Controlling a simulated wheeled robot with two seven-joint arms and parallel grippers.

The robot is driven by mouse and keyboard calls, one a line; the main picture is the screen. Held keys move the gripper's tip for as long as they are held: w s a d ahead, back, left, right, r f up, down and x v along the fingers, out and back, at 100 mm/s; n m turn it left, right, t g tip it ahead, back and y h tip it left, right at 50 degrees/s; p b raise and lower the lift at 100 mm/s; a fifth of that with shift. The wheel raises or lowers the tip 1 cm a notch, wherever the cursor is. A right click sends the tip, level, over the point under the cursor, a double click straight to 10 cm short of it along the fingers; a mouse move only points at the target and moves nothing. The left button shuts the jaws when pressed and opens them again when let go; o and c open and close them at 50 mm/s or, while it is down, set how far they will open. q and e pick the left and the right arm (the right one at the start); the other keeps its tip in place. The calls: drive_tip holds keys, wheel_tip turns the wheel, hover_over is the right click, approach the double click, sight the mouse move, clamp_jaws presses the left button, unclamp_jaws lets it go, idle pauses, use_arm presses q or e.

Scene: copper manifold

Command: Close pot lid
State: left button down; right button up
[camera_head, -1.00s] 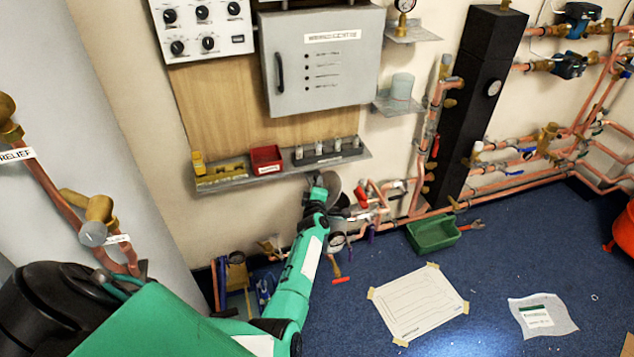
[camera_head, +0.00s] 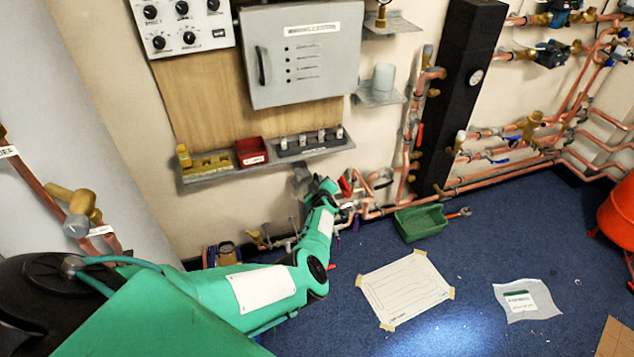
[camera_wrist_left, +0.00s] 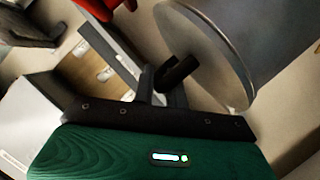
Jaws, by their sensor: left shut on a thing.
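The pot lid is a grey round disc (camera_wrist_left: 222,62) filling the upper right middle of the left wrist view, tilted on edge. In the head view a grey shape that looks like the lid (camera_head: 300,180) shows just left of my gripper, below the wall shelf. My left gripper (camera_head: 325,186) is at the far end of my green arm. In the left wrist view its dark fingers (camera_wrist_left: 174,76) are shut at the face of the lid, and the gripped part is mostly hidden. The pot cannot be made out clearly; my arm covers that area. My right gripper is not in view.
Copper pipes with valves (camera_head: 372,205) run along the wall right of my gripper. The shelf (camera_head: 225,172) with a red bin (camera_head: 251,152) is above it.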

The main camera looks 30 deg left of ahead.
use_arm(q)
drive_tip(key=shift+w+d, duration=0.2)
idle(0.4)
drive_tip(key=c, duration=1.7)
unclamp_jaws()
drive_tip(key=shift+c, duration=0.2)
drive_tip(key=shift+o, duration=1.3)
drive_tip(key=shift+w+d+f, duration=0.1)
drive_tip(key=shift+d+f, duration=0.05)
drive_tip(key=shift+f, duration=0.05)
drive_tip(key=shift+s+r, duration=0.1)
drive_tip(key=shift+s, duration=0.15)
